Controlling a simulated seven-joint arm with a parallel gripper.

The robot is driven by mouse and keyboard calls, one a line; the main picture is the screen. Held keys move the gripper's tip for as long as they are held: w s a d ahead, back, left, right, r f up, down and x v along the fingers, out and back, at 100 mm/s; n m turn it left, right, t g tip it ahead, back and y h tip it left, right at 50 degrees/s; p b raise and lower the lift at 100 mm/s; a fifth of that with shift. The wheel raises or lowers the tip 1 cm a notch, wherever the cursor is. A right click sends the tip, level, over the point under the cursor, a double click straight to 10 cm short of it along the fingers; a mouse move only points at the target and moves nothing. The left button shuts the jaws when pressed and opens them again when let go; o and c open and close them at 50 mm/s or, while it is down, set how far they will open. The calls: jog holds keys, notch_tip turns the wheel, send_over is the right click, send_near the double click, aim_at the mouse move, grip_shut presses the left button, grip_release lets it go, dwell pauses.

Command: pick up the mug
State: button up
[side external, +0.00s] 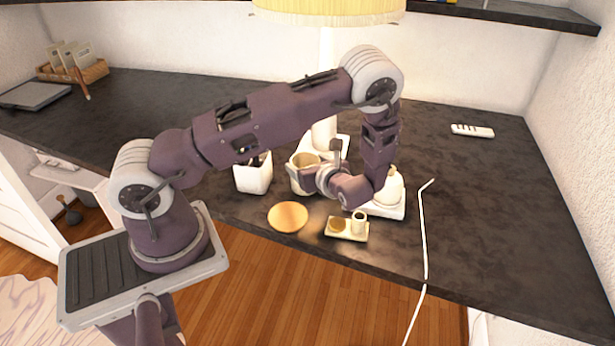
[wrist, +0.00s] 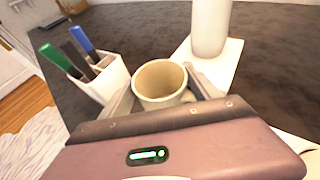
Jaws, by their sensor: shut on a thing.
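The mug (wrist: 160,82) is a cream, round, open-topped cup, upright with its mouth facing up. In the wrist view it sits between the two grey fingers of my gripper (wrist: 162,92), which is shut on it, one finger on each side. In the side external view the mug (side external: 303,180) is beside the end of my arm, partly hidden by my gripper (side external: 308,177). I cannot tell whether its base touches the dark counter.
A white pen holder (side external: 253,176) stands just left of the mug. A white lamp base (side external: 323,135) is behind it. A round wooden disc (side external: 288,217) and a small tray (side external: 347,236) lie in front. The counter's right side is mostly clear.

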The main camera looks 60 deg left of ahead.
grip_shut()
